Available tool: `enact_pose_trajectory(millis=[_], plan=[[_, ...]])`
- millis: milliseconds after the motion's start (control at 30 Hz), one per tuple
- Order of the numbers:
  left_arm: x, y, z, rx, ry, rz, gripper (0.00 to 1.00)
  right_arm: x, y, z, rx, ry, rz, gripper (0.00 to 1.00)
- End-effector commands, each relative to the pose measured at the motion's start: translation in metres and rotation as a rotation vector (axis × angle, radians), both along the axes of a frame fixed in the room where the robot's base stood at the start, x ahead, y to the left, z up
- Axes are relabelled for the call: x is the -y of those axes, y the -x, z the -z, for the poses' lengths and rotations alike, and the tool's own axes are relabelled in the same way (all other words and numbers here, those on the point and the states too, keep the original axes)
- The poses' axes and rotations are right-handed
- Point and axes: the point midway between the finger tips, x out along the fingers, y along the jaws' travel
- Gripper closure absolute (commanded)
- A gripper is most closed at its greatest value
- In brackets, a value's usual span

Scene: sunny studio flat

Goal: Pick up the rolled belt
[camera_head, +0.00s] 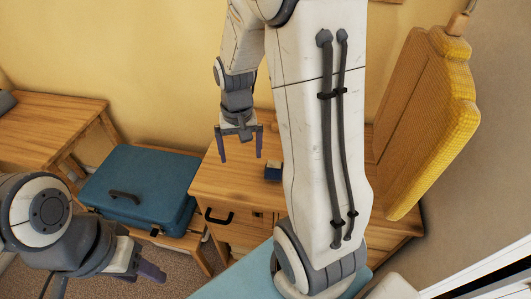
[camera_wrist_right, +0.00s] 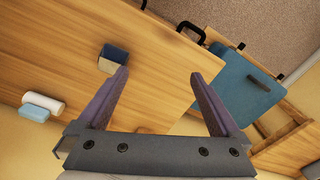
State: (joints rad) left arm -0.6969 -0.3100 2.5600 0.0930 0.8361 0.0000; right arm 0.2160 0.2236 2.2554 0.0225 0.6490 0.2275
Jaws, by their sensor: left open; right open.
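I cannot make out a rolled belt for certain in either view. A small dark blue and tan block-like item (camera_head: 273,172) is on the wooden cabinet top, partly hidden behind my right arm; it also shows in the right wrist view (camera_wrist_right: 114,56), near the left fingertip. My right gripper (camera_head: 241,147) is open and empty, pointing down above the cabinet, left of that item. Its two fingers stand apart in the right wrist view (camera_wrist_right: 159,76). My left gripper (camera_head: 147,273) is open and empty at the lower left, away from the cabinet.
A blue suitcase (camera_head: 140,180) lies on a low wooden bench left of the wooden cabinet (camera_head: 215,185). A white roll (camera_wrist_right: 45,101) and a light blue item (camera_wrist_right: 35,113) lie on the cabinet. A yellow padded board (camera_head: 425,120) stands at the right. A wooden table (camera_head: 45,125) is at the far left.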

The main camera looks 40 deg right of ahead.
Motion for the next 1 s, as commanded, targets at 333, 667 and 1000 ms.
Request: enact_pose_trajectory(millis=[333, 667, 1000], plan=[[0.0, 0.0, -0.021, 0.0, 0.0, 0.0, 0.5, 0.106, 0.006, 0.021, -0.021, 0.007, 0.35, 0.0], [0.0, 0.0, -0.025, 0.0, 0.0, 0.0, 0.5, 0.107, 0.007, 0.067, -0.021, 0.007, 0.354, 0.0], [0.0, 0.0, -0.039, 0.0, 0.0, -0.001, 0.5, 0.104, 0.012, 0.1, -0.025, 0.005, 0.353, 0.0]])
